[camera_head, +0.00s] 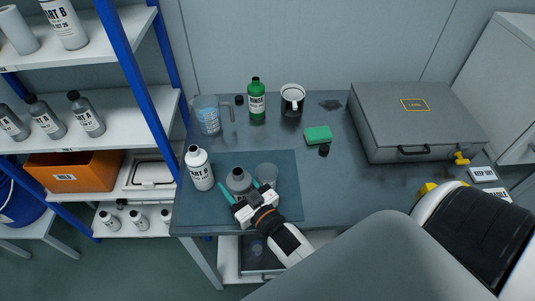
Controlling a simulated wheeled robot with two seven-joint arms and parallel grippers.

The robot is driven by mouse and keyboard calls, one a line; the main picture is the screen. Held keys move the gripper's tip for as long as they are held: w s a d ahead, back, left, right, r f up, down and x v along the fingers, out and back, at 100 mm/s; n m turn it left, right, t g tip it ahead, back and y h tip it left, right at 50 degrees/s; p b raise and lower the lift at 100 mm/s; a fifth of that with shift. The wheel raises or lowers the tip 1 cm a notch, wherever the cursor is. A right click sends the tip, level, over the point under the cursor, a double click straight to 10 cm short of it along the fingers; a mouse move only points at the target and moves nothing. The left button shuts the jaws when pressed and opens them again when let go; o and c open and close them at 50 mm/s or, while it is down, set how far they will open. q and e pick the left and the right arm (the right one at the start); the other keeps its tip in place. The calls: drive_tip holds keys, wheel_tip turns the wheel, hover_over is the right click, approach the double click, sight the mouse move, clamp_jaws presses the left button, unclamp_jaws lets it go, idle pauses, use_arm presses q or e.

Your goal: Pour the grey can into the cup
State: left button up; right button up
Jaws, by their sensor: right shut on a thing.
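A grey can (239,178) with a dark opening at its top stands on the dark mat near the table's front edge. My right gripper (243,189) reaches in from the front right, its green fingers on either side of the can, shut on it. The can looks upright; its lower part is hidden behind the gripper. A clear cup (267,171) is just right of the can, partly hidden by the gripper; I cannot tell whether they touch. My left gripper is not in view.
A grey case (390,109) fills the right. Shelves stand left.

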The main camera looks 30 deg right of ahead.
drive_tip(key=shift+a+r, duration=0.15)
drive_tip(key=shift+r+m, duration=0.1)
drive_tip(key=shift+m, duration=0.2)
drive_tip(key=shift+d+r+m+p, duration=0.1)
drive_tip(key=shift+d+m+p, duration=0.2)
drive_tip(key=shift+m, duration=0.4)
drive_tip(key=shift+m+g, duration=0.3)
drive_tip(key=shift+m, duration=0.3)
drive_tip(key=shift+w+d+m, duration=0.15)
drive_tip(key=shift+d+m, duration=0.25)
drive_tip(key=shift+m, duration=0.5)
drive_tip(key=shift+r+m+y, duration=0.2)
drive_tip(key=shift+m+y, duration=0.1)
drive_tip(key=shift+m, duration=0.2)
drive_tip(key=shift+d+f+m+g+b, duration=0.2)
drive_tip(key=shift+f+m+g+b, duration=0.2)
drive_tip(key=shift+f+m+b, duration=0.6)
drive_tip(key=shift+a+b, duration=0.1)
drive_tip(key=shift+b, duration=0.3)
drive_tip(key=shift+r+m, duration=0.2)
drive_tip(key=shift+m, duration=0.1)
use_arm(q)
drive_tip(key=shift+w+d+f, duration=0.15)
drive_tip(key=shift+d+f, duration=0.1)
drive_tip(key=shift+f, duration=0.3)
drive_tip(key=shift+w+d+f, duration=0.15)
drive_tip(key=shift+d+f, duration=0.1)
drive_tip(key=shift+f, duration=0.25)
